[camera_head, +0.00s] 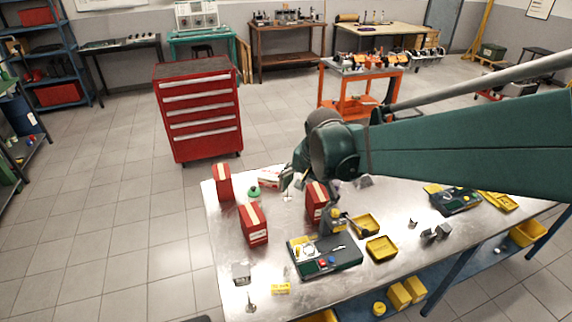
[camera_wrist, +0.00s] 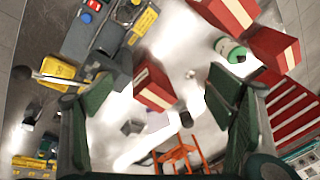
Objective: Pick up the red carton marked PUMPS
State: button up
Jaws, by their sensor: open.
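Three red cartons with pale top strips stand on the metal table; I cannot read which is marked PUMPS. One carton (camera_head: 317,202) is close to my gripper (camera_head: 300,181) and partly covered by it. In the wrist view this carton (camera_wrist: 155,88) lies between and beyond the two fingers of my gripper (camera_wrist: 160,92), which are open and empty. A second carton (camera_head: 254,226) stands nearer the front left and shows at the top of the wrist view (camera_wrist: 230,14). The third carton (camera_head: 223,184) is at the back left corner, at the wrist view's upper right (camera_wrist: 275,48).
A dark tray with parts (camera_head: 325,262) and yellow bins (camera_head: 381,248) lie in front of the near carton. A green-topped round item (camera_head: 253,192) sits between the left cartons. A red drawer cabinet (camera_head: 200,115) stands behind the table.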

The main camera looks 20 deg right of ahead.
jog(key=w+d+f+m+g+p, duration=0.2)
jog(key=w+d+m+p, duration=0.3)
jog(key=w, duration=0.1)
jog(key=m+g+p, duration=0.1)
jog(key=m+p, duration=0.2)
jog(key=p, duration=0.1)
send_over(319, 191)
jog(key=a, duration=0.1)
jog(key=f, duration=0.4)
jog(key=shift+s+f, duration=0.2)
jog(key=shift+s, duration=0.1)
jog(key=shift+w+d+f+m+p, duration=0.25)
jog(key=shift+d+f+m+p, duration=0.2)
jog(key=shift+f, duration=0.25)
jog(key=shift+f, duration=0.1)
jog(key=shift+f, duration=1.2)
jog(key=shift+f, duration=0.1)
jog(key=shift+f+p, duration=0.65)
jog(key=shift+f, duration=1.85)
